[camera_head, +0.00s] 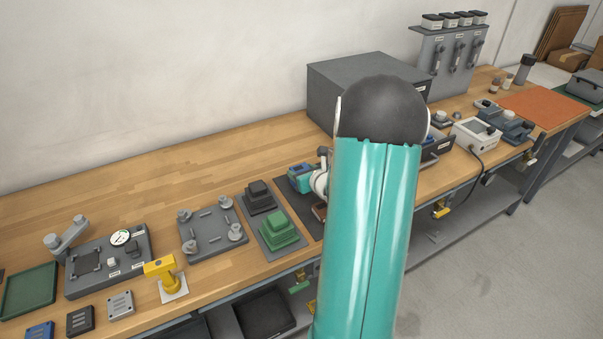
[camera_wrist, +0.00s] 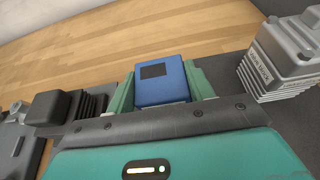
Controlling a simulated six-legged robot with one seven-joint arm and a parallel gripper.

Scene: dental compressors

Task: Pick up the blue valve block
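The blue valve block (camera_wrist: 163,86) shows in the wrist view as a blue box with a dark rectangle on its face. It lies between the two green fingers of my gripper (camera_wrist: 161,76), one finger close on each side. I cannot tell whether the fingers touch it. In the head view, the blue block (camera_head: 299,170) shows in part at my gripper (camera_head: 305,179), over or on a dark mat (camera_head: 310,222). My arm hides much of that area. Whether the block rests on the mat or is lifted is not clear.
A grey finned block (camera_wrist: 284,62) stands right of the gripper in the wrist view, and a black stepped block (camera_wrist: 62,107) stands left. In the head view, a green stepped block (camera_head: 278,230) sits nearby and a large grey box (camera_head: 345,85) stands behind. Bare wood (camera_head: 150,190) lies along the wall.

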